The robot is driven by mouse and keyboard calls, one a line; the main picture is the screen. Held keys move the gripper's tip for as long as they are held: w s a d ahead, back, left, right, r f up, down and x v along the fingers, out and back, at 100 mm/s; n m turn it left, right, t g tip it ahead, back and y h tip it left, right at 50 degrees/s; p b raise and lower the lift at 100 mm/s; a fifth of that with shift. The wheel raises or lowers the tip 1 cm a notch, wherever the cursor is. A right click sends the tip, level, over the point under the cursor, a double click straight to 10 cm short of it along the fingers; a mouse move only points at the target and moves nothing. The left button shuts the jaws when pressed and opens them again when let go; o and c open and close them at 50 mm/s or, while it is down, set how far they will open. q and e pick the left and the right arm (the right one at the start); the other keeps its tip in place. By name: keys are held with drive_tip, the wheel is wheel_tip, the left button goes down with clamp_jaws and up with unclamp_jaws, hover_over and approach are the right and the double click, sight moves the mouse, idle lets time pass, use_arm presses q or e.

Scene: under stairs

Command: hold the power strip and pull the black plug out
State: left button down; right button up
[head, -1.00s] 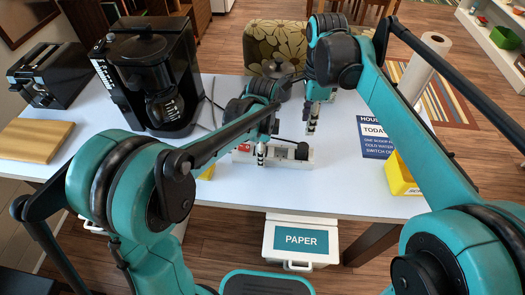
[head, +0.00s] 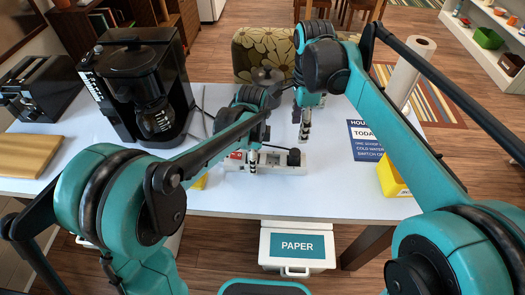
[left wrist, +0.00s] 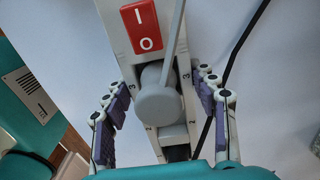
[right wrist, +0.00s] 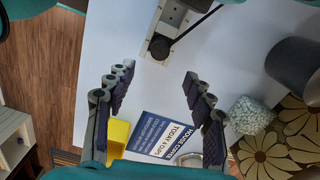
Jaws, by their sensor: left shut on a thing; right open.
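The white power strip (head: 270,164) lies on the table, with a red rocker switch (left wrist: 143,28) at one end. My left gripper (head: 254,165) is shut on the strip, its fingers on both long sides, as the left wrist view shows. A pale grey plug (left wrist: 158,103) sits in the strip between those fingers. The black plug (head: 294,157) is in the strip's right part, and a black cord runs from it in the right wrist view (right wrist: 160,46). My right gripper (head: 304,135) is open and empty, above and slightly right of the black plug.
A coffee maker (head: 145,80) and a cutting board (head: 28,155) stand at the left. A blue sign (head: 365,140) and a yellow bin (head: 391,178) lie to the right, near a paper towel roll (head: 408,70). A dark grey pot (head: 267,78) is behind the strip.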

sight(297, 151)
drive_tip(key=shift+n, duration=0.7)
wheel_tip(297, 151, down, 12)
drive_tip(key=shift+d+r, duration=0.1)
drive_tip(key=shift+d, duration=0.05)
clamp_jaws()
